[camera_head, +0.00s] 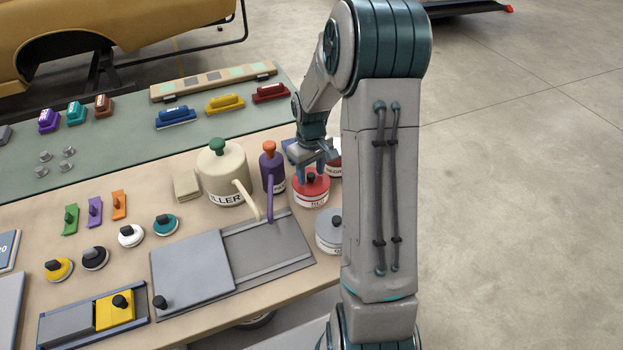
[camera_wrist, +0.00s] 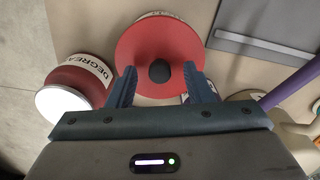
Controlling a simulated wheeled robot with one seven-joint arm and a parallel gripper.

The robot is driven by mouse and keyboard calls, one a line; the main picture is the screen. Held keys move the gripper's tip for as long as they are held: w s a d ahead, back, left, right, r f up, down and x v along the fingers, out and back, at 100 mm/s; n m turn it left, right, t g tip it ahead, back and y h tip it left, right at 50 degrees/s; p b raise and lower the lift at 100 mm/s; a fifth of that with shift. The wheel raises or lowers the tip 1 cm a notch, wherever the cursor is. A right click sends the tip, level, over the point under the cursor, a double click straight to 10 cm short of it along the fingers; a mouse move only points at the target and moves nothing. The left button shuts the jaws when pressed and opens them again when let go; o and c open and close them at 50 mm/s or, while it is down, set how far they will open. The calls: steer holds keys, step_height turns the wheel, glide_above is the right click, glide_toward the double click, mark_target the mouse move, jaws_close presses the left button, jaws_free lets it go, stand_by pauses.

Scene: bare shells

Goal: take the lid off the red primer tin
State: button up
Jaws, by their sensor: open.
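The red primer tin (camera_head: 310,199) stands near the right edge of the bench, with its red lid (camera_head: 304,188) on and a dark knob on top. In the wrist view the red lid (camera_wrist: 138,46) fills the top middle, and its black knob (camera_wrist: 159,71) lies ahead of and between my fingers. My gripper (camera_head: 316,165) is above the tin, pointing down. In the wrist view my gripper (camera_wrist: 157,80) is open, with one finger on each side of the knob. I cannot tell whether the fingers touch the lid. Part of the tin's body is hidden under the lid.
A red DEGREASER tin (camera_wrist: 85,78) stands close beside the primer tin. A purple bottle (camera_head: 271,172), a cream FILLER can (camera_head: 221,178) and a grey-lidded tin (camera_head: 328,229) stand nearby. A grey sliding panel (camera_head: 191,271) lies in front.

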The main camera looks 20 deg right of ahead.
mark_target(311, 174)
jaws_close()
steer(key=shift+r, duration=0.1)
steer(key=shift+r, duration=0.55)
step_height(311, 174, up, 3)
steer(key=shift+b, duration=0.7)
steer(key=s+r+b, duration=0.2)
steer(key=s+r, duration=0.4)
steer(key=s, duration=0.5)
steer(key=shift+s+r, duration=0.35)
steer(key=shift+s, duration=0.05)
